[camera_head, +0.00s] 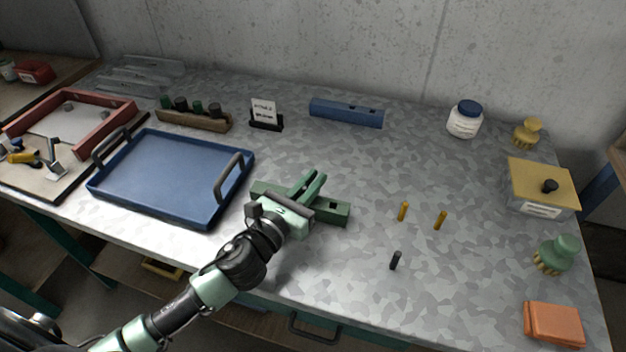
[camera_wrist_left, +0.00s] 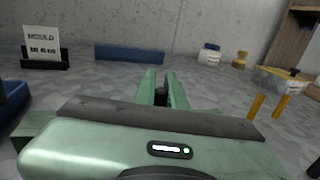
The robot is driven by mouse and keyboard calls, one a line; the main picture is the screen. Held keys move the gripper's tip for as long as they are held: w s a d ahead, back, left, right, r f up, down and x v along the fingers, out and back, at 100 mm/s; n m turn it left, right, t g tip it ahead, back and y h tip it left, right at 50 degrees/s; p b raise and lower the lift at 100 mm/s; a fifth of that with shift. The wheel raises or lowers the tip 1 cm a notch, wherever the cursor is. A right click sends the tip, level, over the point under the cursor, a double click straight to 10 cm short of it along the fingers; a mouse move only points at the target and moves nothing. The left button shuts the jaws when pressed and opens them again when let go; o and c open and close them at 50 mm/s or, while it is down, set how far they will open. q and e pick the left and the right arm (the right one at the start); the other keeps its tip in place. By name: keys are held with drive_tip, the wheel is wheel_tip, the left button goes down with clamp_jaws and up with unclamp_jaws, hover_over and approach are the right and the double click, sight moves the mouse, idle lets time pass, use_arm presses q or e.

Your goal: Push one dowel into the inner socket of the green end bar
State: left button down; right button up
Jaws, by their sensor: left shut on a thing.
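The green end bar (camera_head: 333,212) lies on the table left of centre, partly hidden behind my left gripper (camera_head: 312,184). In the left wrist view my gripper's fingers (camera_wrist_left: 162,88) are close together around a dark dowel (camera_wrist_left: 161,97), whose lower part is hidden. The fingers are over the middle of the bar; I cannot tell whether the dowel is inside a socket. A loose dark dowel (camera_head: 396,260) stands on the table right of the bar. Two orange dowels (camera_head: 403,211) (camera_head: 440,220) stand farther right. My right gripper is not in view.
A blue tray (camera_head: 150,205) with handles is left of the bar. A blue bar (camera_head: 346,113), a sign (camera_head: 265,116) and a wooden rack (camera_head: 193,121) are behind. A white jar (camera_head: 464,121) and yellow-lidded box (camera_head: 541,187) are right.

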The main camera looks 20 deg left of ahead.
use_arm(q)
drive_tip(key=shift+f, duration=0.3)
drive_tip(key=c, duration=1.4)
unclamp_jaws()
drive_tip(key=b+v, duration=0.2)
drive_tip(key=v, duration=0.5)
drive_tip(key=shift+f, duration=0.15)
drive_tip(key=shift+s+a, duration=0.15)
drive_tip(key=shift+s, duration=0.3)
